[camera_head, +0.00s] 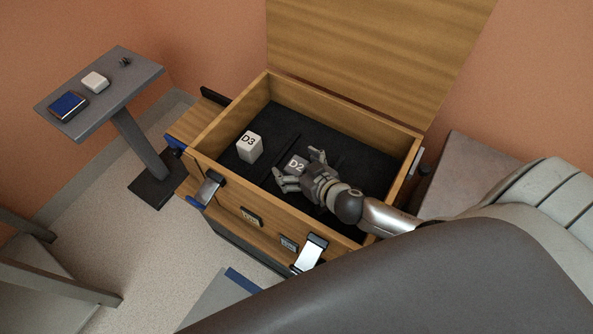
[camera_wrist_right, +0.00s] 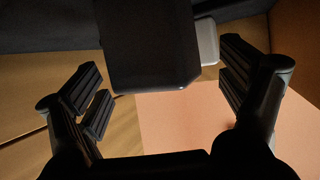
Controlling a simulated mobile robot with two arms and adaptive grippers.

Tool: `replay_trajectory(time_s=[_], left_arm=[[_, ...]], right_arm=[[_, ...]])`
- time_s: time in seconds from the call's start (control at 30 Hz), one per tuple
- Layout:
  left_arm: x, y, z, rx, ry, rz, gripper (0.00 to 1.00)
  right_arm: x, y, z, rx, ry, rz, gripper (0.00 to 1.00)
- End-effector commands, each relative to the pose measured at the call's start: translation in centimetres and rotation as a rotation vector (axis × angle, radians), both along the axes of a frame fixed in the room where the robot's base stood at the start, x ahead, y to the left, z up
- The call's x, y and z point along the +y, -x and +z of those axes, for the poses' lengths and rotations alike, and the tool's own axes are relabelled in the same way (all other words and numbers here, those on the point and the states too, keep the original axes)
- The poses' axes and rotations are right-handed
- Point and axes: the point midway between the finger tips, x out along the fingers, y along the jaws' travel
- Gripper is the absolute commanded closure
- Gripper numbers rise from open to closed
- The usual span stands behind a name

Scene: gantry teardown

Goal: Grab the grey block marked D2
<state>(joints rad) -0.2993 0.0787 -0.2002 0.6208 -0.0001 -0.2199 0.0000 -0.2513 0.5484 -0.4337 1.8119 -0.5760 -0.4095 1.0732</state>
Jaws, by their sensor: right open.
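The grey block marked D2 (camera_head: 295,164) stands in the dark-lined bin of the wooden chest (camera_head: 212,146). My right gripper (camera_head: 301,171) is open, with one finger on either side of the block in the head view. In the right wrist view a dark, shaded block (camera_wrist_right: 150,45), which appears to be D2, sits between the spread fingers (camera_wrist_right: 165,85). Gaps show on both sides of it there, so the fingers look apart from it. Part of D2 is hidden by the gripper in the head view. My left gripper is not in view.
A lighter block marked D3 (camera_head: 250,146) stands in the bin left of D2. The raised lid (camera_head: 380,45) is behind, and the bin walls surround the gripper. A grey side table (camera_head: 130,82) at left holds a blue item (camera_head: 67,105) and a white block (camera_head: 95,81).

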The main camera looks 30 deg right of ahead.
Motion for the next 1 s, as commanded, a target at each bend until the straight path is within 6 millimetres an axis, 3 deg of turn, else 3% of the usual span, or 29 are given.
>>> replay_trajectory(time_s=[0.07, 0.5, 0.77, 1.0], left_arm=[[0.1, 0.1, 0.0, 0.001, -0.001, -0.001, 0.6], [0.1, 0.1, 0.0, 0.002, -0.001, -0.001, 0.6], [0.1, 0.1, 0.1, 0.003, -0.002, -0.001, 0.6], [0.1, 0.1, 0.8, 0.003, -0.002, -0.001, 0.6]], right_arm=[[0.0, 0.0, 0.0, 0.0, 0.0, 0.0, 0.08], [0.0, 0.1, 0.0, 0.001, 0.0, 0.0, 0.63], [0.0, 0.0, 0.4, -0.002, 0.001, 0.0, 0.63], [0.0, 0.0, 4.3, -0.005, 0.002, 0.002, 0.63]])
